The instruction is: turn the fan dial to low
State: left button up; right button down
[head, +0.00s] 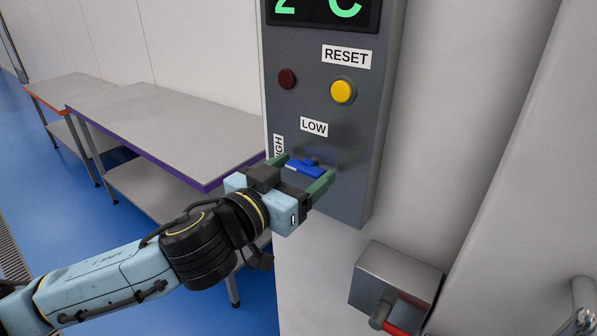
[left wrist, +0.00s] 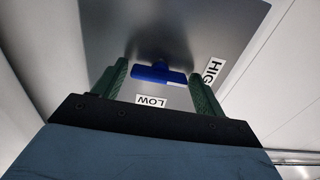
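The fan dial is a blue bar knob (head: 309,171) low on the grey control panel (head: 350,195). A white mark shows at its left end, on the side of the HIGH label (head: 279,146). The LOW label (head: 314,127) is above the dial. My left gripper (head: 302,174) is open at the dial, with green fingers apart. In the left wrist view the blue dial (left wrist: 152,72) lies between the open fingers (left wrist: 158,86), with a gap on each side, its white mark toward HIGH (left wrist: 212,70). How deep the fingers reach around it is hard to tell. My right gripper is not in view.
Above are a yellow button (head: 343,91) under a RESET label, a dark red lamp (head: 287,79) and a green display (head: 322,10). A metal box with a red handle (head: 402,317) is below right. Steel tables (head: 175,115) stand left.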

pick_arm(q)
jog(key=c, duration=0.7)
jog(key=shift+m, duration=0.3)
jog(key=m+p, duration=0.2)
jog(key=shift+r+m, duration=0.1)
jog(key=shift+m, duration=0.2)
jog(key=m+p, duration=0.2)
jog(key=m, duration=0.1)
jog(key=shift+m+p, duration=0.3)
jog(key=shift+m, duration=0.1)
jog(key=m+p, duration=0.4)
jog(key=m, duration=0.2)
jog(key=shift+m+p, duration=1.4)
jog(key=shift+m, duration=1)
